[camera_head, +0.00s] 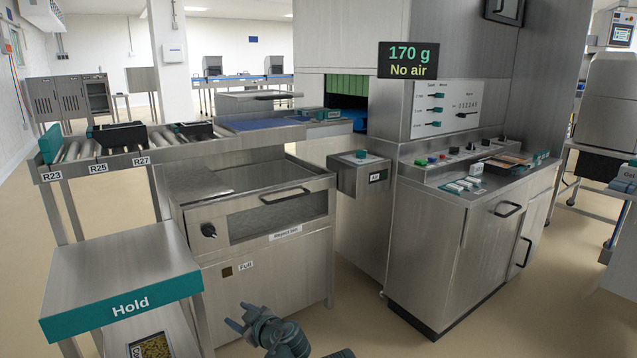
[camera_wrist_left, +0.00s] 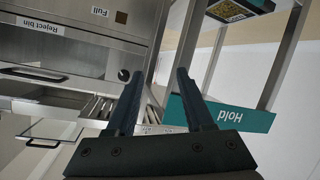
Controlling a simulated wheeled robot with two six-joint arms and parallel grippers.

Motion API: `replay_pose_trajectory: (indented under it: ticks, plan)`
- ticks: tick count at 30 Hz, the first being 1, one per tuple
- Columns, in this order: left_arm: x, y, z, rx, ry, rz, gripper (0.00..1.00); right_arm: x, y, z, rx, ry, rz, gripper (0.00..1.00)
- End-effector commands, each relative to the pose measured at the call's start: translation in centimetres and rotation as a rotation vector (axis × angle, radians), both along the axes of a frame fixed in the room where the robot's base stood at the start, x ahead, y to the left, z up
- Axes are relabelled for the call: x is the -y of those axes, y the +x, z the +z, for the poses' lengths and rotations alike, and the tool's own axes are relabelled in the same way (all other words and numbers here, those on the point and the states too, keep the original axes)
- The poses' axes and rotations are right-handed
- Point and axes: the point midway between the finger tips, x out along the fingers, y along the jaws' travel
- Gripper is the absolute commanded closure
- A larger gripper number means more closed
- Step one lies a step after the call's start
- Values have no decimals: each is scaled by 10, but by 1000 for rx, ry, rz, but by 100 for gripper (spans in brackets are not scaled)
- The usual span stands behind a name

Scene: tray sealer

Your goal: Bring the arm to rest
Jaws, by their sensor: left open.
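My left gripper (camera_head: 243,320) shows low in the head view, in front of the reject bin cabinet and right of the Hold table. Its jaws are open. In the left wrist view the two dark fingers of the left gripper (camera_wrist_left: 155,90) stand apart with nothing between them. That view is upside down, with the reject bin (camera_wrist_left: 50,55) at left and the Hold table (camera_wrist_left: 240,117) at right behind the fingers. The gripper touches nothing that I can see. My right gripper does not show in either view.
The Hold table (camera_head: 120,265) stands at the left front. The reject bin cabinet (camera_head: 265,270) is behind the gripper. The sealer's control cabinet (camera_head: 440,240) stands at right, under a display reading "170 g No air" (camera_head: 408,60). Rollers (camera_head: 75,153) carry dark trays (camera_head: 118,135). Bare floor (camera_head: 350,310) lies right of the gripper.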

Motion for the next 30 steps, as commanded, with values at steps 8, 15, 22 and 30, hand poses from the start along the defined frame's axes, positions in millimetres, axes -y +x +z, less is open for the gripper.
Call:
replay_pose_trajectory:
  ticks: [8, 15, 22, 30]
  plan:
    - [31, -77, -57, -645, 37, -212, 48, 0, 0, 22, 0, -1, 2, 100]
    - [82, -151, -91, -1129, 32, -642, 48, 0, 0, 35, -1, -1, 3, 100]
    - [124, -205, -97, -1364, 27, -1060, 48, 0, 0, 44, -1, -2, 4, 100]
    - [135, -218, -45, -1408, 26, -1187, 48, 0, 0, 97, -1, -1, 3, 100]
